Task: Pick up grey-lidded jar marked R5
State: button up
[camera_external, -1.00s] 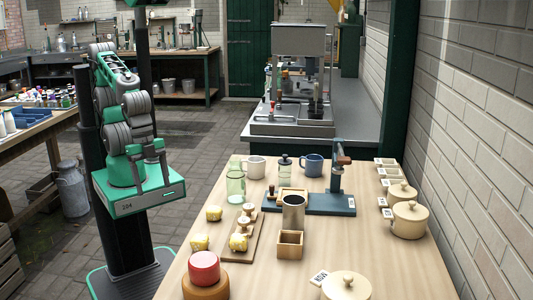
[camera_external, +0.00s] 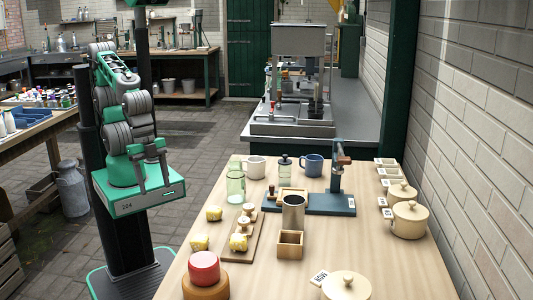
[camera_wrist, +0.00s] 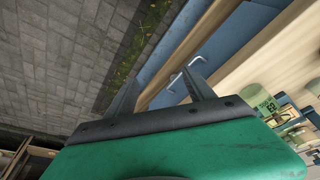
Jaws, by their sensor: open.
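A small clear jar with a dark grey lid (camera_external: 285,168) stands upright near the far end of the wooden table, between a white mug and a blue mug. No R5 mark is readable on it in the outside view. My gripper (camera_external: 155,189) is open and empty, pointing down to the left of the table and well away from the jar. In the wrist view my two fingers (camera_wrist: 160,76) are spread with nothing between them. A pale green container with a dark label (camera_wrist: 268,104) shows at the right there; I cannot tell if it is that jar.
A green glass (camera_external: 236,187), a white mug (camera_external: 256,169), a blue mug (camera_external: 312,165) and a blue press stand (camera_external: 335,203) surround the jar. A metal cup (camera_external: 293,214), wooden box (camera_external: 289,245) and red-topped round block (camera_external: 205,269) stand nearer.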

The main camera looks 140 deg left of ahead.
aim_at(280, 161)
jog(key=w+a+r+n+t+y+p, duration=0.2)
jog(key=w+a+r+n+t, duration=0.1)
jog(key=w+a+r, duration=0.4)
jog(key=w+a+r+n+t+y+p, duration=0.2)
jog(key=w+a+r+n, duration=0.2)
jog(key=w+a, duration=0.55)
jog(key=a+f+n+y+b, duration=0.1)
jog(key=a+y, duration=0.1)
jog(key=a, duration=0.5)
jog(key=s+a+f+n+g+y+b, duration=0.1)
jog(key=a+f+n+y+b, duration=0.1)
jog(key=a, duration=0.5)
jog(key=s+a+f+n+y+b, duration=0.1)
jog(key=a+y+b, duration=0.1)
jog(key=a, duration=0.5)
jog(key=shift+s+a+f+n+g+y, duration=0.15)
jog(key=shift+a+f+n+g+y, duration=0.2)
jog(key=shift+y, duration=0.45)
jog(key=f, duration=0.4)
jog(key=shift+d+f, duration=0.2)
jog(key=shift+f, duration=0.9)
jog(key=p+x, duration=0.1)
jog(key=x, duration=0.4)
grip_shut()
